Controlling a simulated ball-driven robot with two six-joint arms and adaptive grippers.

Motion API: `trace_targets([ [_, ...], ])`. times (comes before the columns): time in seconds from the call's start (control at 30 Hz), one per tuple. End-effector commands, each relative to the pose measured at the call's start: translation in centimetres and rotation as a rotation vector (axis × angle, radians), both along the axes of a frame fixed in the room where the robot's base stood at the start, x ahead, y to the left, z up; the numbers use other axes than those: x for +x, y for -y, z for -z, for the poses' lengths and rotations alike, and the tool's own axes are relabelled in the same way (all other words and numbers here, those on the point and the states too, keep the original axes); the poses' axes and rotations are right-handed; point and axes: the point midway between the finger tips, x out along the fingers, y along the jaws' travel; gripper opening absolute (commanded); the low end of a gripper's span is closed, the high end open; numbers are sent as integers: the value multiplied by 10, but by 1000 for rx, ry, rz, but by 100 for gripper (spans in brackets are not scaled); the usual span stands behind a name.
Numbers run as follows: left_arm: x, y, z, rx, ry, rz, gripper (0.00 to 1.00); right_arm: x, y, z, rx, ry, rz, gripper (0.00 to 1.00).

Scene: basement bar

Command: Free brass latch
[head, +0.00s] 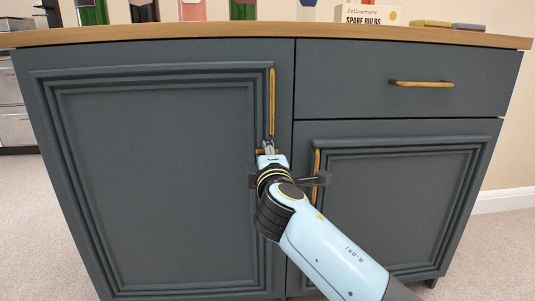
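A small brass piece (259,151), which looks like the latch, shows at the lower end of the tall brass handle (272,100) on the large left cabinet door (160,180). My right gripper (268,146) reaches up to it from the lower right and covers most of it. The fingertips are small and partly hidden by the wrist, so I cannot tell whether they are apart or closed on the brass. My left gripper is out of view.
A drawer (350,75) with a brass handle (421,84) is at upper right. Below it is a smaller door (410,190) with a vertical brass handle (317,160). Bottles, a spare bulbs box (368,14) and flat blocks stand on the wooden countertop (200,34).

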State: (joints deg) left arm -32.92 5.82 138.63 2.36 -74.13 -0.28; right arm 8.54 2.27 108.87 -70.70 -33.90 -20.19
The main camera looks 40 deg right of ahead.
Motion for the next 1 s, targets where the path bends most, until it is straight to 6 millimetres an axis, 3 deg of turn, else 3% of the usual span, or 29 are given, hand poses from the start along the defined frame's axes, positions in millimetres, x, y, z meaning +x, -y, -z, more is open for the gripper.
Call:
trace_targets([
  [0.37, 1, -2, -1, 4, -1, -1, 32, 0, 0, -1, -55, -33, 0, 0],
  [1.0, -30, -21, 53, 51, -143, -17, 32, 0, 0, -4, -514, -314, 0, 0],
])
